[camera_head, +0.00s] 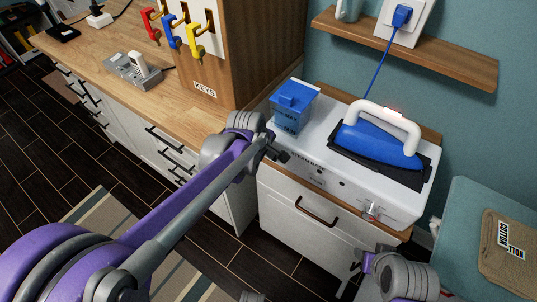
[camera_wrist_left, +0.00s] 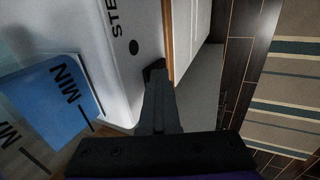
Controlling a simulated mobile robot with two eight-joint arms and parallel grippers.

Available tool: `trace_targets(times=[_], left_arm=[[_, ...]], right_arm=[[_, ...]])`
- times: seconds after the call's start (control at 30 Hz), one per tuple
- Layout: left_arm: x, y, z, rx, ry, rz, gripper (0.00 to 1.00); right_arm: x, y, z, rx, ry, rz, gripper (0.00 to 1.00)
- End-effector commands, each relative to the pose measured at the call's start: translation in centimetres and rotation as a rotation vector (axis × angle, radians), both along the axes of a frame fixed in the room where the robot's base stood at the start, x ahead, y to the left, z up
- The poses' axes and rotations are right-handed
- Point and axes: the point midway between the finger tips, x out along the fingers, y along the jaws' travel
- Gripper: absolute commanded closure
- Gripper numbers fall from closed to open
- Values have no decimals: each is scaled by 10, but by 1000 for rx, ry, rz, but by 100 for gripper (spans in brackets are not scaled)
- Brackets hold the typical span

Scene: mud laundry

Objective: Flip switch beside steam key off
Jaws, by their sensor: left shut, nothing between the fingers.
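The white steam base (camera_head: 325,165) stands on a wooden-topped cabinet, with a blue iron (camera_head: 375,143) on its dark rest. Its front has lettering, small dark dots and a small metallic key-like fitting (camera_head: 370,208) near the right end. I cannot make out the switch clearly. My left gripper (camera_head: 279,151) is shut and empty near the base's left front corner, below the blue water tank (camera_head: 292,108). In the left wrist view its fingers (camera_wrist_left: 155,80) point along the base's front edge near "STE" lettering. My right gripper (camera_head: 360,263) is low in front of the cabinet; its fingers are unclear.
A wooden counter (camera_head: 110,62) with a key rack (camera_head: 178,28) and grey switch block (camera_head: 133,70) is at left. A blue cord runs up to a wall plug (camera_head: 401,15) over a shelf (camera_head: 420,55). A teal surface with a tan bag (camera_head: 507,250) is at right.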

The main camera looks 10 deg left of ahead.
Motion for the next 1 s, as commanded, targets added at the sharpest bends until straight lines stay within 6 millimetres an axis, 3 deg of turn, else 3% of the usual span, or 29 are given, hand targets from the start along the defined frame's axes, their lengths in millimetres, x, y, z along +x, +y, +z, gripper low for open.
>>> trace_targets(times=[0.6, 1.0], left_arm=[[0, 0, 17, -1, -3, 0, 100], [-1, 1, 16, -1, -2, 0, 100]], right_arm=[[3, 0, 13, 0, -6, 0, 50], [3, 0, 13, 0, -5, 0, 50]])
